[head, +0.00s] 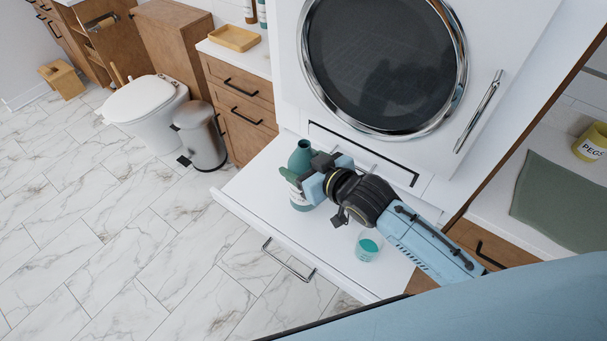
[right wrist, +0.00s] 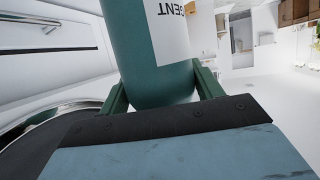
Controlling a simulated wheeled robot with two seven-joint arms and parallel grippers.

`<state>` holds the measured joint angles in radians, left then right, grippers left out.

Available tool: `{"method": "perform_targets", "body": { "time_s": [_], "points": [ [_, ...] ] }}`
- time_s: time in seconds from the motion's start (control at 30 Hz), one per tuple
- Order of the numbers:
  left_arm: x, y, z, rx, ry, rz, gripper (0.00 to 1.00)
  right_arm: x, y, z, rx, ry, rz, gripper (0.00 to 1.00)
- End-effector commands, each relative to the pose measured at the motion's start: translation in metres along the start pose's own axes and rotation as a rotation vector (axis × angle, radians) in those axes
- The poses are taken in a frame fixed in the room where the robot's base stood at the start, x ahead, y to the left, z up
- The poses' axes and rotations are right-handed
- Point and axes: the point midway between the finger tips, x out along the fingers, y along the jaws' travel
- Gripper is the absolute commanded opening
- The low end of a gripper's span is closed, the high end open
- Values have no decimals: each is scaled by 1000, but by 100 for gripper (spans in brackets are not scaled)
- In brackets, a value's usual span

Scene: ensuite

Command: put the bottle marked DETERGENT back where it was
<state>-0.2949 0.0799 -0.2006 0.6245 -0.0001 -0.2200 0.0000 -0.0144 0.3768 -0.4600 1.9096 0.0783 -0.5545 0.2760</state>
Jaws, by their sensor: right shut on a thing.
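The teal bottle (head: 301,157) stands upright at the white pull-out shelf (head: 245,190) below the round-doored machine. In the right wrist view the bottle (right wrist: 150,50) fills the middle, and its white label shows the letters "ENT". My right gripper (head: 306,183) is shut around the bottle's body, with a green finger on each side. Whether the bottle's base touches the shelf cannot be told. My left gripper is not in view.
A clear cup with teal liquid (head: 368,245) stands on the shelf near my right arm. The machine's front (head: 400,150) rises just behind. A yellow PEGS pot (head: 591,143) and a green mat (head: 565,205) lie at the right. The shelf's left part is clear.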

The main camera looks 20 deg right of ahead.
Motion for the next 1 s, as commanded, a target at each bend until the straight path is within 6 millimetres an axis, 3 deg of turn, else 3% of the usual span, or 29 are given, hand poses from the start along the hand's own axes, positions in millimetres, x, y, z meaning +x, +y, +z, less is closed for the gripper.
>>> {"method": "perform_targets", "body": {
  "time_s": [0.23,0.67,0.7,0.83,1.0],
  "points": [
    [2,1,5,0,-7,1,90,12,0,28,1,2,0,5],
    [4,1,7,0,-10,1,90,14,0,32,0,3,0,5],
    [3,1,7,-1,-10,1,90,14,0,34,0,-1,0,70],
    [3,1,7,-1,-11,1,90,13,0,34,0,-1,0,87],
    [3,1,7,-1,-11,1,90,13,0,33,0,-1,0,87]
  ]
}}
